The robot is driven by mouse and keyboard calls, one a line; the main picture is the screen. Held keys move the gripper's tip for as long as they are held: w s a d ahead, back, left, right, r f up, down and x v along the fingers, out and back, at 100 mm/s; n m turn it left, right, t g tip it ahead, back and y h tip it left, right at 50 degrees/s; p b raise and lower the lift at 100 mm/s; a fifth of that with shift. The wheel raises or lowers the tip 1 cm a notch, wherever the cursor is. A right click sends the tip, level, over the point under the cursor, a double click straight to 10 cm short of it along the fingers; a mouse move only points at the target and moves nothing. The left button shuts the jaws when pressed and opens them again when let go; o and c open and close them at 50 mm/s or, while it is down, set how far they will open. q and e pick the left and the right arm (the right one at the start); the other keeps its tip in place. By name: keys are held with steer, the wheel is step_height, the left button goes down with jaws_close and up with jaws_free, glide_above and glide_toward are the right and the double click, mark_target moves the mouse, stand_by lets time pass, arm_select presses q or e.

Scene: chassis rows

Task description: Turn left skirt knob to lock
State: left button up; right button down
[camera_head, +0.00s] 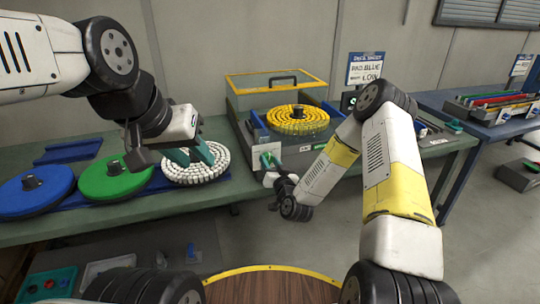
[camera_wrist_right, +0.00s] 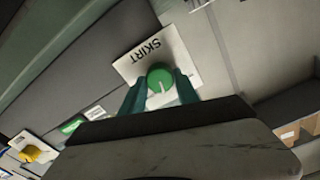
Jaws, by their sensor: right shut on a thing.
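In the right wrist view, a round green knob (camera_wrist_right: 160,77) with a white pointer line sits on a white plate marked SKIRT (camera_wrist_right: 147,52). The lettering appears upside down and tilted, and the line points down in that picture. My right gripper (camera_wrist_right: 160,92) has its teal fingers on both sides of the knob, shut on it. In the head view, my right gripper (camera_head: 268,162) is at the front left of the machine (camera_head: 310,150), and the knob is too small to make out. My left gripper (camera_head: 192,155) has its fingers apart, just over a white beaded disc (camera_head: 197,170).
Blue (camera_head: 35,195) and green (camera_head: 112,182) discs lie left on the green bench (camera_head: 240,190). A yellow beaded disc (camera_head: 298,122) lies on the machine, below a raised yellow-framed lid (camera_head: 275,85). A yellow knob (camera_wrist_right: 32,153) shows in the right wrist view. A sign (camera_head: 365,68) stands behind.

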steer(key=m, duration=0.5)
steer(key=shift+f+m, duration=0.1)
steer(key=shift+m, duration=0.3)
stand_by(0.4)
steer(key=c, duration=0.9)
jaws_free()
steer(key=v, duration=0.8)
steer(key=shift+w, duration=0.1)
